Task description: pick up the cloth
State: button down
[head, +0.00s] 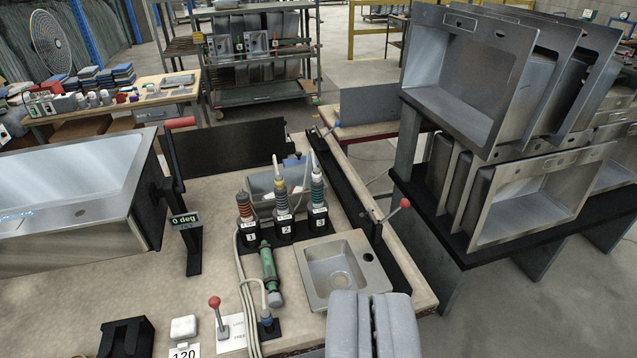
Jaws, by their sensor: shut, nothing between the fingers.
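My gripper (368,312) shows at the bottom, right of centre, as two thick grey fingers side by side. It is shut and empty, in front of the small steel sink (342,272) on the workbench. I cannot clearly make out a cloth on the bench. Folded cloth-like stacks (89,76) in blue, grey and red lie on a far table at the upper left. A small blue item (294,160) sits at the back of the bench by a grey bin (262,184); I cannot tell whether it is cloth.
Three numbered tools (282,205) stand upright beside the small sink, with a green tool (269,268) and hoses. A large steel sink (75,200) is at left. Stacked sinks (475,75) fill a rack at right. Red-knobbed levers (215,303) stick up. The bench's left middle is fairly clear.

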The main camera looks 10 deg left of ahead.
aim_at(183, 328)
jog(key=u, duration=2.05)
jog(key=k, duration=0.85)
jog(key=z, duration=0.9)
jog(key=i, duration=0.5)
